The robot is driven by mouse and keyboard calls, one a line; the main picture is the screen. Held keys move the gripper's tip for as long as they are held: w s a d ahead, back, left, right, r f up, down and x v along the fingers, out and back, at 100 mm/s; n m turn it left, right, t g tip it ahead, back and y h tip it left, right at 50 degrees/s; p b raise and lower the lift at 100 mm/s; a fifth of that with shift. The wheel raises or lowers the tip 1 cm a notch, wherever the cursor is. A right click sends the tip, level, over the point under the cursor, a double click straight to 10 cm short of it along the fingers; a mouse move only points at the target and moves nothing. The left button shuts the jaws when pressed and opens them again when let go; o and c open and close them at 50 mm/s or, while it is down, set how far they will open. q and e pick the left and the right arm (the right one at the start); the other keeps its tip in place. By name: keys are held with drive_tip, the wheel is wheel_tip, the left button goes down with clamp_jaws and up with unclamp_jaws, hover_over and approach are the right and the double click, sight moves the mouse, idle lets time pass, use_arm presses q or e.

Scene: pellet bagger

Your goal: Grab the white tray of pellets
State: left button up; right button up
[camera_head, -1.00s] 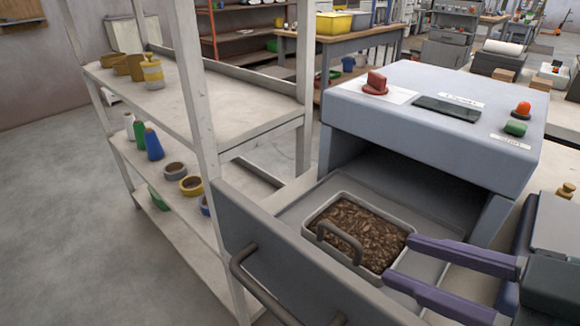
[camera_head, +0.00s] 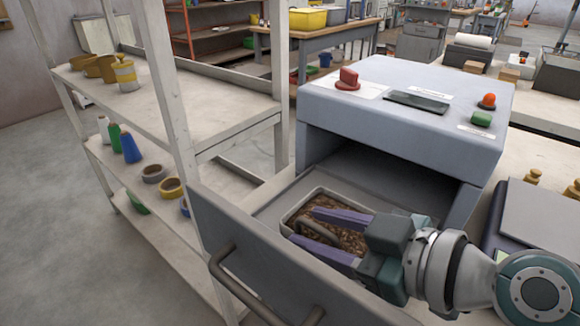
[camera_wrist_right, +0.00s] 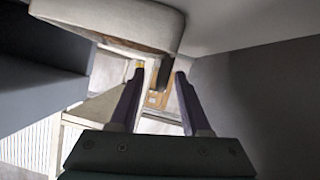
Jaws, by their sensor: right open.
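The white tray of pellets (camera_head: 300,202) sits in the open drawer, filled with brown pellets. A dark looped handle (camera_head: 316,232) stands up from it. My right gripper (camera_head: 304,226) is open over the tray, its purple fingers reaching in from the right on either side of the handle. In the right wrist view the tray's pale underside or wall (camera_wrist_right: 110,22) shows at the top. The dark handle end (camera_wrist_right: 163,76) lies between the open fingertips (camera_wrist_right: 159,71). Contact cannot be told. The gripper and fingers hide part of the pellets and the tray's right side. My left gripper is not in view.
The drawer front (camera_head: 225,222) with its bar handle (camera_head: 238,284) stands before the tray. The grey machine housing (camera_head: 340,121) rises behind, with red and green buttons on top. A shelf unit (camera_head: 215,115) with bottles and tape rolls stands at the left.

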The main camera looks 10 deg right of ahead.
drive_tip(key=shift+c, duration=0.3)
clamp_jaws()
idle(1.0)
